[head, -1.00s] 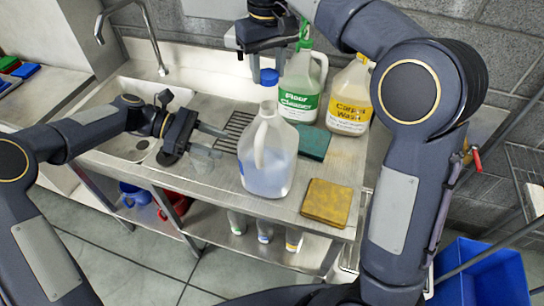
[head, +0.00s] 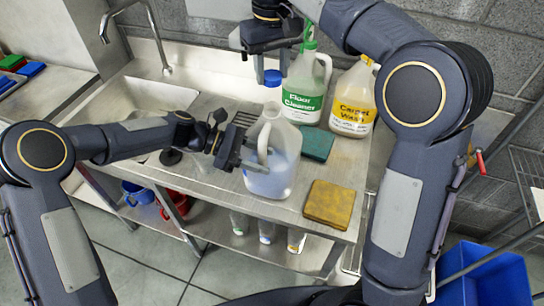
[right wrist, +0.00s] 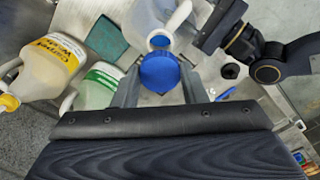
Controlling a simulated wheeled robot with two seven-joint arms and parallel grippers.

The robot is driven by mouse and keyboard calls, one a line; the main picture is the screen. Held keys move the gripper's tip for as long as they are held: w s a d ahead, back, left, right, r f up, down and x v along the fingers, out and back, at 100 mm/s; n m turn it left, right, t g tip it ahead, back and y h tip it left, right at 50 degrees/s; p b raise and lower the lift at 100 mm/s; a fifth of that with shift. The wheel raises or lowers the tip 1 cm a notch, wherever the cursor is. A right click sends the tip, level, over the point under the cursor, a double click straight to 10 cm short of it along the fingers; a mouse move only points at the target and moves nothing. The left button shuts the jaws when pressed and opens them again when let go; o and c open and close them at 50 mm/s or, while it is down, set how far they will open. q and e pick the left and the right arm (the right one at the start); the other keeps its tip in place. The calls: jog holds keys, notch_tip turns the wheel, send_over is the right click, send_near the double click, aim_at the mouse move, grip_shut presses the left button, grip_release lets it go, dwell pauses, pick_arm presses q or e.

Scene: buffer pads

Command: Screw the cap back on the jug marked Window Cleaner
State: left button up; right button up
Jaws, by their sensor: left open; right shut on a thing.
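A translucent jug (head: 284,177) with pale blue liquid stands upright and uncapped on the steel counter; no label shows on its visible side. Its open mouth shows in the right wrist view (right wrist: 160,41). My right gripper (head: 265,62) is shut on a blue cap (head: 272,77) and holds it above the jug's mouth, apart from it. The cap is also large between the fingers in the right wrist view (right wrist: 160,72). My left gripper (head: 255,155) is open, its fingers at the left side of the jug's body near the handle; contact is unclear.
The Floor Cleaner jug (head: 305,88) with a green top and the Carpet Wash jug (head: 353,100) stand behind. A teal pad (head: 316,144) and a yellow pad (head: 328,203) lie right of the jug. The sink (head: 125,108) and tap (head: 150,40) are left.

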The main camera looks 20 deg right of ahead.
pick_arm(q)
jog(key=shift+s+d+f, duration=0.15)
jog(key=shift+d, duration=0.15)
grip_shut()
dwell(0.3)
